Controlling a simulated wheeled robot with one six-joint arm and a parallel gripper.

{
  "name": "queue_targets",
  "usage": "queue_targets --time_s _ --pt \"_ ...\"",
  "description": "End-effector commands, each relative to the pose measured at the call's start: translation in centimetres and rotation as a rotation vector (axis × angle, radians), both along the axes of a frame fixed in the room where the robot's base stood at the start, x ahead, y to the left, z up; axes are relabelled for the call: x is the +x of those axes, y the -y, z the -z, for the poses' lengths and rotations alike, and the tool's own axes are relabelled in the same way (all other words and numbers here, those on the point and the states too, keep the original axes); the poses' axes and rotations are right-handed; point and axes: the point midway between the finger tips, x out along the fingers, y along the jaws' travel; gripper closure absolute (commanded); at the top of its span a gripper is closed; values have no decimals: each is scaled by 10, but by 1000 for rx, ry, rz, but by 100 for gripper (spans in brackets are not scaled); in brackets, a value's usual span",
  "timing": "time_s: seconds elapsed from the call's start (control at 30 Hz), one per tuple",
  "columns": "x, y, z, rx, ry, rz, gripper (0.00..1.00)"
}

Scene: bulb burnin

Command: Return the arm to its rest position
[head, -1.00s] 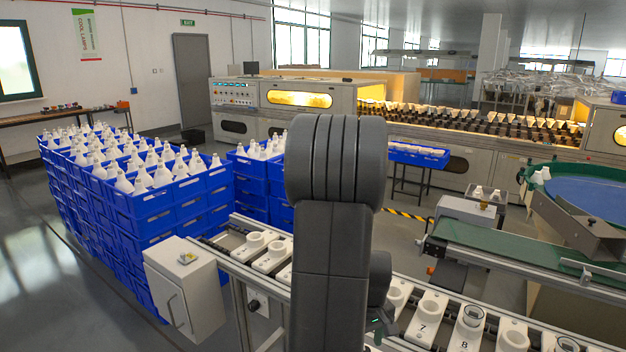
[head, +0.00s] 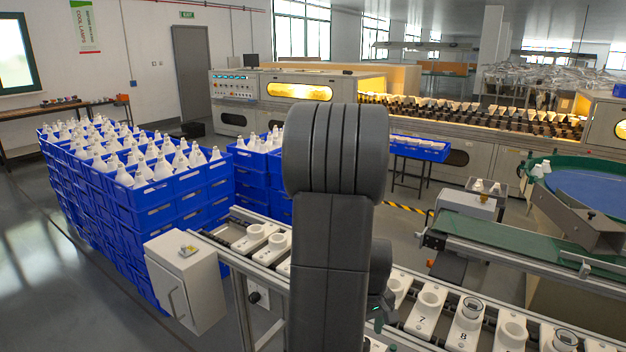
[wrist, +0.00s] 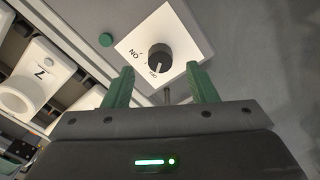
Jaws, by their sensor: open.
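My gripper (wrist: 160,70) is open in the wrist view, with its two green fingers apart and nothing between them. Beyond the fingertips is a white panel with a dark rotary knob (wrist: 159,57) and a label reading ON. A second small label by the knob is hard to read. The fingers look clear of the knob. In the head view my dark grey arm stands upright in the middle and hides most of the gripper; only a small green part shows low beside it.
A conveyor with white numbered holders (head: 428,306) runs behind and beside my arm. A grey control box (head: 186,280) stands at its left. Blue crates of bulbs (head: 150,205) are stacked at left. A green belt (head: 520,252) lies at right. Open floor shows at far left.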

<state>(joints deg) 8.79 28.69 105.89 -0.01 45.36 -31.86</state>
Motion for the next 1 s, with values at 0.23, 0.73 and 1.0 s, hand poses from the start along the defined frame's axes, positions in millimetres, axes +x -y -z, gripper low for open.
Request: queue_targets --time_s 0.23,0.73,1.0 --pt "1 0 -52 -1 5 0 48" --pt "-1 0 -59 1 -7 -1 48" --pt "-1 0 -6 1 -7 0 48"
